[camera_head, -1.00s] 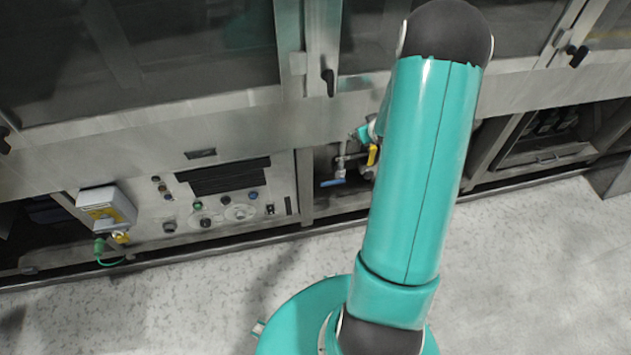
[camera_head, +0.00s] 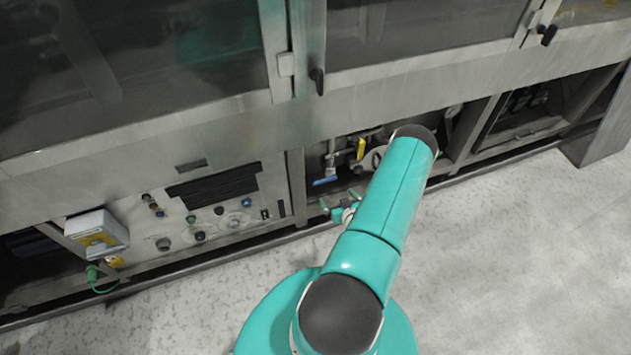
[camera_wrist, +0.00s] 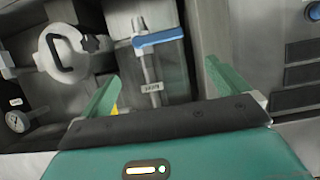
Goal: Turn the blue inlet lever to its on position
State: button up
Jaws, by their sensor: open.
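The blue inlet lever (camera_head: 325,181) sits on a pipe in the open bay of the machine, left of my arm in the head view. In the wrist view the blue lever (camera_wrist: 158,37) lies nearly level across a vertical pipe with a small label. My gripper (camera_head: 338,207) is open and empty, in front of and below the lever in the head view. In the wrist view the two green fingers of my gripper (camera_wrist: 160,84) stand wide apart, and the lever shows beyond and between them. They are not touching it.
A yellow lever (camera_head: 361,148) is right of the blue one. A pressure gauge (camera_wrist: 18,121) and a round fitting with a black handle (camera_wrist: 65,52) are beside the pipe. A control panel (camera_head: 210,215) stands left of the bay. The floor in front is clear.

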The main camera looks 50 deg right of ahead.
aim_at(324, 180)
jog(key=x, duration=1.3)
jog(key=shift+w+d+f, duration=0.15)
jog(key=shift+w+d, duration=0.05)
jog(key=c, duration=1.1)
jog(key=shift+o, duration=0.2)
